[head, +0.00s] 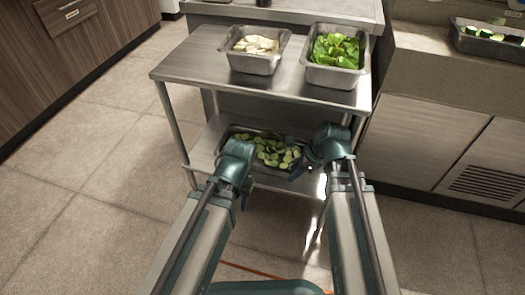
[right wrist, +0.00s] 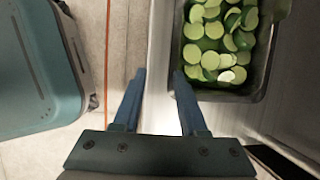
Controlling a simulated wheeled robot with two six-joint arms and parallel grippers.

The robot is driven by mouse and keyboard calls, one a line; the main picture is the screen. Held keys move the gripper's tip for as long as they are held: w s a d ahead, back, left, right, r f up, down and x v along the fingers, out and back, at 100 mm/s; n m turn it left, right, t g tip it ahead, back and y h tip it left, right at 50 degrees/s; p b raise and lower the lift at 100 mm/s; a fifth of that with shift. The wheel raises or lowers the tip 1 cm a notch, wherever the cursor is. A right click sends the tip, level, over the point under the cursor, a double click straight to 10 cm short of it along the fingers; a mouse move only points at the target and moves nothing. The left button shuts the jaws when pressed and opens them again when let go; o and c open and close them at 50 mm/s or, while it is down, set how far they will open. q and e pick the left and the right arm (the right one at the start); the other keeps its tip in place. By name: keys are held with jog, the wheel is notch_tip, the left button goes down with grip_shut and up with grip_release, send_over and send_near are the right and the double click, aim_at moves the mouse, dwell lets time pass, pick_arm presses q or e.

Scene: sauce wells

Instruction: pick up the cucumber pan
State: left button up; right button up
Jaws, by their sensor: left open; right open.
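The cucumber pan (head: 272,169) is a metal pan of green cucumber slices on the lower shelf of the steel cart. My left gripper (head: 230,152) is open at the pan's left end and partly covers it. My right gripper (head: 302,168) is open at the pan's right end. In the right wrist view, the pan (right wrist: 228,97) lies at the upper right. There the right gripper (right wrist: 158,80) has its fingers spread with nothing between them, and one fingertip overlaps the pan's near corner. I cannot tell if either gripper touches the pan.
The cart's top shelf (head: 190,62) is above the pan and carries a pan of pale pieces (head: 254,62) and a pan of green leaves (head: 334,75). A cart leg (head: 175,125) stands left of the pan. Counter cabinets (head: 430,140) are at the right; floor at left is clear.

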aim_at(259, 163)
jog(key=shift+w+a, duration=0.75)
jog(key=shift+a, duration=0.45)
jog(key=shift+w+a, duration=0.7)
jog(key=shift+a, duration=0.5)
jog(key=shift+w+a, duration=0.75)
jog(key=shift+a, duration=0.45)
jog(key=shift+w+a, duration=0.15)
jog(key=shift+a, duration=0.1)
jog(key=w+a, duration=0.2)
jog(key=a, duration=0.1)
jog(key=shift+f, duration=0.2)
jog(key=b+x, duration=0.2)
jog(key=b, duration=0.1)
jog(key=shift+s+f, duration=0.15)
jog(key=shift+f, duration=0.25)
jog(key=shift+r, duration=0.1)
grip_shut()
